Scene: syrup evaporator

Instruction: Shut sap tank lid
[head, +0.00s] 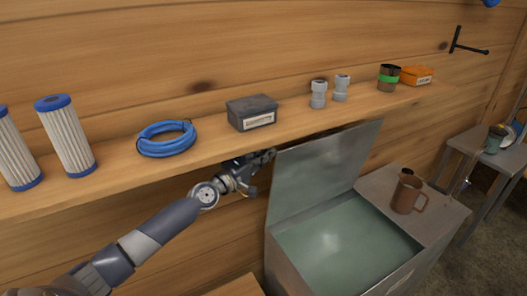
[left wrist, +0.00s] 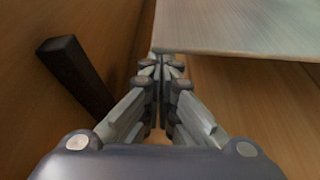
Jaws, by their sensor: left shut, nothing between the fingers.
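The sap tank (head: 284,262) is a grey metal box at the lower right of the head view, holding pale green liquid (head: 345,245). Its lid (head: 322,168) stands raised, tilted up at the back toward the shelf. My left gripper (head: 270,155) is shut and empty, below the shelf at the lid's upper left corner. In the left wrist view my fingers (left wrist: 162,62) are together, and the lid (left wrist: 235,28) lies just beyond and to the right of the tips. I cannot tell whether they touch. My right gripper is not in view.
The wooden shelf (head: 215,148) runs just above my left gripper, with filters, a blue hose coil (head: 167,138), a dark box (head: 252,112) and fittings on it. A brown mug (head: 408,194) stands on the tank's fixed right top. A dark bracket (left wrist: 75,72) is left of my fingers.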

